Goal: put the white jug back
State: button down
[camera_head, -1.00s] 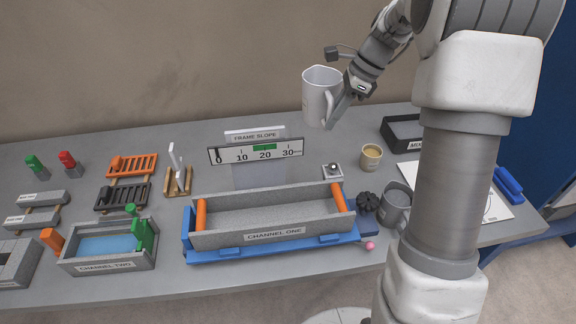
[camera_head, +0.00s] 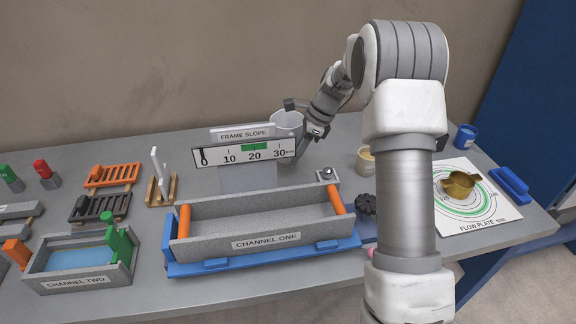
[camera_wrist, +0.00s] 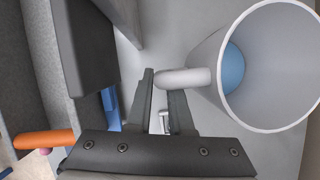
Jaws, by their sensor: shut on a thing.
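The white jug (camera_head: 287,122) is at the back of the bench, behind the right end of the frame slope gauge, which hides its lower part. My gripper (camera_head: 303,150) is at its right side, shut on the handle. In the wrist view, the handle (camera_wrist: 185,78) lies between the two fingers (camera_wrist: 163,98). The open jug (camera_wrist: 215,75) shows to the right, with blue at its bottom. I cannot tell whether the jug's base touches the bench.
The frame slope gauge (camera_head: 215,157) and the channel one trough (camera_head: 250,231) stand in front of the jug. A tan cup (camera_head: 364,163) is to its right. A brass pan (camera_head: 459,186) sits on the flow plate sheet (camera_head: 478,219) at the right. Bench behind the left racks is clear.

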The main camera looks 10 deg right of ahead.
jog(key=w+f, duration=0.1)
jog(key=f, duration=0.1)
jog(key=a+f, duration=0.1)
jog(key=f, duration=0.1)
jog(key=w+f, duration=0.1)
jog(key=shift+w+a+f, duration=0.3)
jog(key=shift+a+f, duration=0.05)
jog(key=shift+f, duration=0.05)
jog(key=c, duration=1.3)
grip_release()
jog(key=shift+f, duration=0.2)
jog(key=o, duration=0.5)
